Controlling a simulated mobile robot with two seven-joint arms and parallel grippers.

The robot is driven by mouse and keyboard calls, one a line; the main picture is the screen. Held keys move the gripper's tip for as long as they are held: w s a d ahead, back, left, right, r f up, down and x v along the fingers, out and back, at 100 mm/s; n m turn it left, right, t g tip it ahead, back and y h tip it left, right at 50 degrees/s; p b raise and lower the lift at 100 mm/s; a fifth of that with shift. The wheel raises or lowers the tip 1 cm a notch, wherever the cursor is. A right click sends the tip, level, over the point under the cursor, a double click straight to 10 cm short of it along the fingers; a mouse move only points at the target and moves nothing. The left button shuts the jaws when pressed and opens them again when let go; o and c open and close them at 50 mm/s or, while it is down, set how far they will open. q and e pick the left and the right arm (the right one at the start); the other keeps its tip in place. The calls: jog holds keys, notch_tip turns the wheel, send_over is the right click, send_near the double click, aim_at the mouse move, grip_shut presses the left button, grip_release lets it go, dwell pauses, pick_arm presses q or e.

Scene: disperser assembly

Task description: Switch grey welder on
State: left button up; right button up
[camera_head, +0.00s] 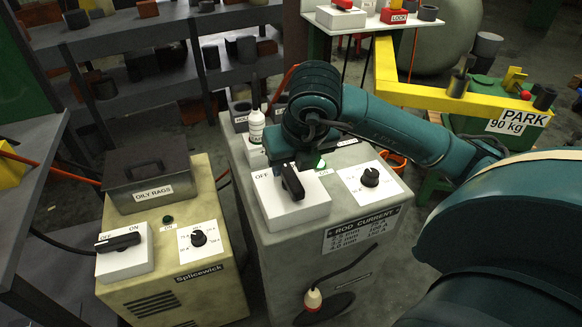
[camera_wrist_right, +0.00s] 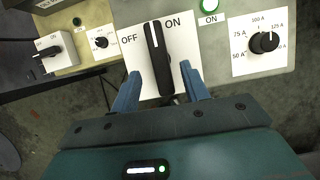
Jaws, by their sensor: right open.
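The grey welder (camera_head: 300,235) stands in the middle of the head view, with a "ROD CURRENT" plate on its front. Its black rotary switch handle (camera_head: 292,182) sits on a white box on top. In the wrist view the handle (camera_wrist_right: 158,60) points nearly straight up, between the OFF and ON labels. The welder's round green lamp (camera_wrist_right: 208,5) is at the wrist view's top edge. My right gripper (camera_wrist_right: 160,76) is open, its fingers on either side of the handle with gaps visible. In the head view my right wrist partly hides this area. My left gripper is not in view.
A current dial (camera_head: 370,177) sits right of the switch. A white bottle (camera_head: 256,126) stands behind it. The yellow Splicewick machine (camera_head: 178,285), with its own switch (camera_head: 118,241) and an oily rags box (camera_head: 150,185), is on the left. A yellow beam (camera_head: 430,95) is behind my arm.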

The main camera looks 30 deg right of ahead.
pick_arm(q)
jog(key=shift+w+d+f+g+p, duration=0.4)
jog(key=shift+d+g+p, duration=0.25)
jog(key=shift+p, duration=0.5)
pick_arm(e)
jog(key=d+v, duration=0.1)
jog(key=v, duration=0.7)
jog(key=shift+s+a+r, duration=0.2)
jog(key=shift+a+r, duration=0.2)
jog(key=shift+a, duration=0.1)
